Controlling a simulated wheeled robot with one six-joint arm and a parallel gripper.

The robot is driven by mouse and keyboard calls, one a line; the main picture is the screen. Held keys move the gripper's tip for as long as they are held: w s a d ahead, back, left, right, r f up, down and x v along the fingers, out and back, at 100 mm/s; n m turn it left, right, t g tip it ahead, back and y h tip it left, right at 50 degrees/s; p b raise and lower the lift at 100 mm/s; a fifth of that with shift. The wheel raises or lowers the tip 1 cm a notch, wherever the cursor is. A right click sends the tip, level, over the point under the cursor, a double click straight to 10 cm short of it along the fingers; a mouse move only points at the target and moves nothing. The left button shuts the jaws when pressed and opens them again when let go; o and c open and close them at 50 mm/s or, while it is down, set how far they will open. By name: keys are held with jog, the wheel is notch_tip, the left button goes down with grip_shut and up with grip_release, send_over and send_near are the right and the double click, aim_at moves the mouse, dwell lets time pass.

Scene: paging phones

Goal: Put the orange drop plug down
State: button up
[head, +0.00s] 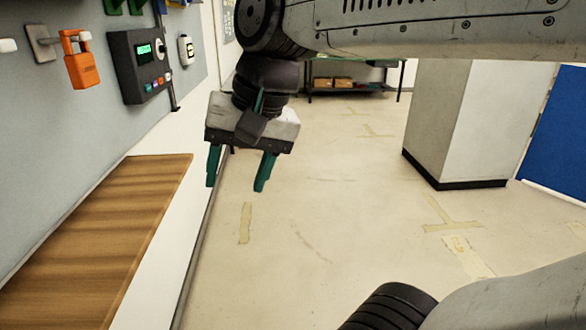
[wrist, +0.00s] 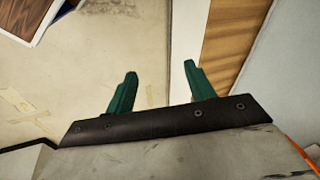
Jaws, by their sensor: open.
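My gripper (head: 237,187) is open, pointing down, with nothing between its green fingers. It hangs over the floor to the right of the wooden shelf. In the wrist view my gripper (wrist: 160,70) also shows its fingers apart and empty. An orange padlock-shaped thing (head: 82,70) hangs on the wall panel at the upper left, apart from my gripper. I cannot tell whether it is the orange drop plug. No other orange plug shows clearly. An orange strip (wrist: 302,155) shows at the right edge of the wrist view, too cut off to identify.
The wooden shelf (head: 110,235) along the left wall is bare where it shows. A dark device with a green display (head: 140,65) is on the wall panel. A white pillar (head: 460,120) stands at the right. The floor (head: 330,220) between is clear, with tape marks.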

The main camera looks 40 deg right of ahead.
jog(key=s+d+f+n+g+h, duration=0.1)
jog(key=s+d+f+n+h, duration=0.1)
jog(key=s+d+f+n, duration=0.2)
jog(key=s+f+n, duration=0.1)
jog(key=s+f, duration=0.2)
jog(key=f, duration=0.1)
jog(key=shift+s+f+n+g, duration=0.15)
jog(key=shift+f+n+g, duration=0.15)
jog(key=shift+f+g, duration=0.1)
dwell(2.4)
